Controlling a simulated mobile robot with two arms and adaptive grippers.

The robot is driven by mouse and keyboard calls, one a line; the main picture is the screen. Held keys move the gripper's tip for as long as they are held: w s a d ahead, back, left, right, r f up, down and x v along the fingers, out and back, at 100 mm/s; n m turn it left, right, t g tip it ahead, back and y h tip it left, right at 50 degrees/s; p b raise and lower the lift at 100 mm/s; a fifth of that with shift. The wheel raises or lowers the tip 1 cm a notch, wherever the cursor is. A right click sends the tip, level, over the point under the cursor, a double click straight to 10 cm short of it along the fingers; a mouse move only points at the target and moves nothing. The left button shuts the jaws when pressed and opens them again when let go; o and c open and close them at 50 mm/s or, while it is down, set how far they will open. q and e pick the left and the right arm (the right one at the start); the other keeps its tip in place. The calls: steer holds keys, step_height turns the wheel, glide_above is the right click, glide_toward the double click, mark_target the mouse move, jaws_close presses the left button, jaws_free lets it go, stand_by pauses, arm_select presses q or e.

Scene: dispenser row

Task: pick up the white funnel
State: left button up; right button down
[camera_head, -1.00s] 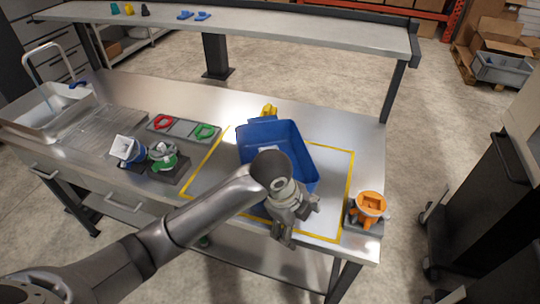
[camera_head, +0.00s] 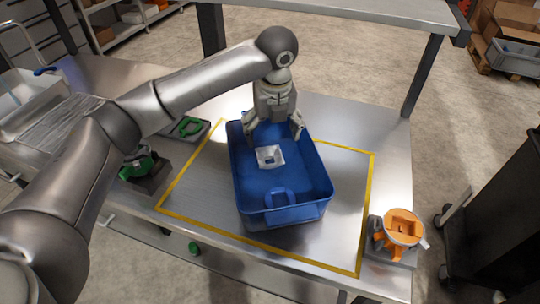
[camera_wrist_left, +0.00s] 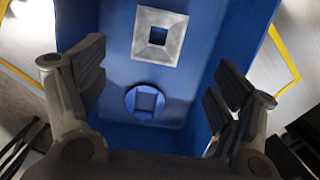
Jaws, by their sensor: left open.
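The white funnel (camera_head: 269,156) lies inside the blue bin (camera_head: 327,193), with its square opening facing up. It also shows in the left wrist view (camera_wrist_left: 160,35), near the top. My left gripper (camera_head: 273,127) is open and empty, fingers pointing down over the far part of the bin. In the head view it is just beyond the funnel, not touching it. In the wrist view the open fingers (camera_wrist_left: 160,82) stand on either side, below the funnel in the picture. My right gripper is out of view.
A round blue piece with a square opening (camera_wrist_left: 145,103) shows below the funnel in the wrist view. The bin walls surround the funnel. Yellow tape (camera_head: 369,205) frames the bin on the table. An orange item (camera_head: 402,228) stands at right; a green item (camera_head: 138,166) is at left.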

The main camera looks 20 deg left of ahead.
arm_select(q)
glide_toward(269, 163)
steer(key=shift+s+d+f+p, duration=0.25)
steer(key=shift+s+f+p, duration=0.05)
steer(key=shift+s+f, duration=0.05)
steer(key=shift+w+a+f, duration=0.1)
steer(key=shift+w+f, duration=0.1)
steer(key=shift+f, duration=0.1)
steer(key=f, duration=0.1)
steer(key=f+p, duration=0.1)
steer(key=w+f, duration=0.1)
steer(key=f, duration=0.1)
steer(key=shift+a+f, duration=0.1)
steer(key=shift+a, duration=0.25)
steer(key=shift+w+f, duration=0.1)
steer(key=shift+f, duration=0.2)
steer(key=shift+c, duration=0.4)
steer(key=c, duration=0.9)
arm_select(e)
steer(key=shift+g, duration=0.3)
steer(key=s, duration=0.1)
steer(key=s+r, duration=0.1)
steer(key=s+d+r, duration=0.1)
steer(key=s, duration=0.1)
